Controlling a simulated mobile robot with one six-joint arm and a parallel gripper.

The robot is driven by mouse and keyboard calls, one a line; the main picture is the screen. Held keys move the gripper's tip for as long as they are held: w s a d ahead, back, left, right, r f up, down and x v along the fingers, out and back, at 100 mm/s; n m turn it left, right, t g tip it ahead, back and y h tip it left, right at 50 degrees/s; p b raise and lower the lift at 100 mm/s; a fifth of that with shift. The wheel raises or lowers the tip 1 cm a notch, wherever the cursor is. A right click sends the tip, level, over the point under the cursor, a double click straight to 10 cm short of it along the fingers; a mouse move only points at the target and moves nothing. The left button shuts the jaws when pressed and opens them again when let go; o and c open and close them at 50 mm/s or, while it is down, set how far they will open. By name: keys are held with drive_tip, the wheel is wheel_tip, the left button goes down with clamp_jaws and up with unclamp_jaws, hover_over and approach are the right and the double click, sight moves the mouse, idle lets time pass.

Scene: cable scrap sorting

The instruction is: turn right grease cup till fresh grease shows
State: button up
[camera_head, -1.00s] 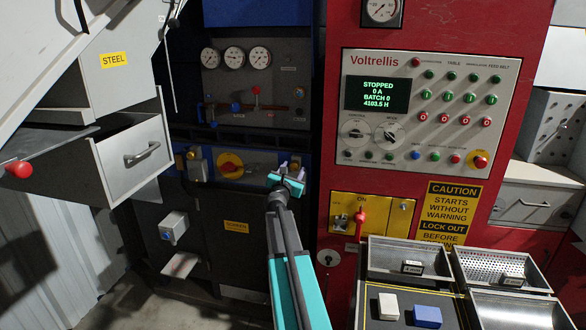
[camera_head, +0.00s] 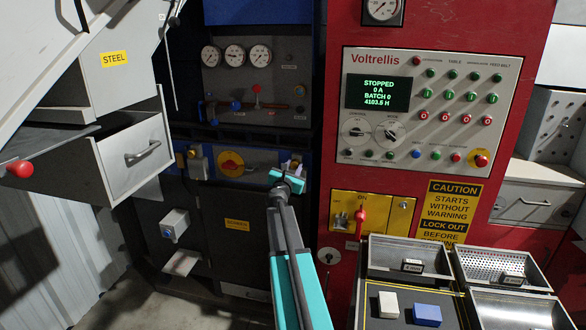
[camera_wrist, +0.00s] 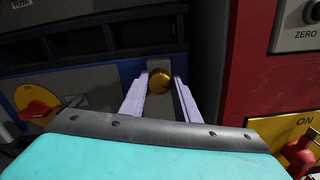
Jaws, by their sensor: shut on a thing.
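The right grease cup is a round brass-coloured cap (camera_wrist: 159,82) on a grey block, seen in the wrist view between my two pale fingers. My gripper (camera_wrist: 158,88) is shut on this cup, one finger on each side of it. In the head view my gripper (camera_head: 291,165) reaches the blue panel at the right end of the dark machine, and its fingers and teal body hide the cup. I cannot make out any grease around the cup. A similar small brass fitting (camera_head: 192,154) shows on the left of the same panel.
A red rotary switch on a yellow plate (camera_head: 231,163) sits left of my gripper. The red cabinet (camera_head: 338,120) stands close on the right, with a red-handled yellow isolator box (camera_head: 372,216). Metal trays (camera_head: 390,275) lie at the lower right.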

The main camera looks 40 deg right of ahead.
drive_tip(key=shift+d+m+b, duration=0.15)
drive_tip(key=shift+m+b, duration=0.15)
drive_tip(key=shift+b, duration=0.2)
drive_tip(key=shift+b, duration=0.3)
drive_tip(key=m+b, duration=0.1)
drive_tip(key=b, duration=0.1)
drive_tip(key=m+b, duration=0.2)
drive_tip(key=b, duration=0.1)
drive_tip(key=shift+s+d+f+m, duration=0.1)
drive_tip(key=shift+f+m, duration=0.1)
drive_tip(key=shift+m, duration=0.1)
drive_tip(key=m+b, duration=0.3)
drive_tip(key=shift+r, duration=0.15)
drive_tip(key=shift+r+b, duration=0.1)
drive_tip(key=shift+b, duration=0.25)
drive_tip(key=o, duration=1.1)
drive_tip(key=shift+d, duration=0.1)
drive_tip(key=shift+c, duration=0.2)
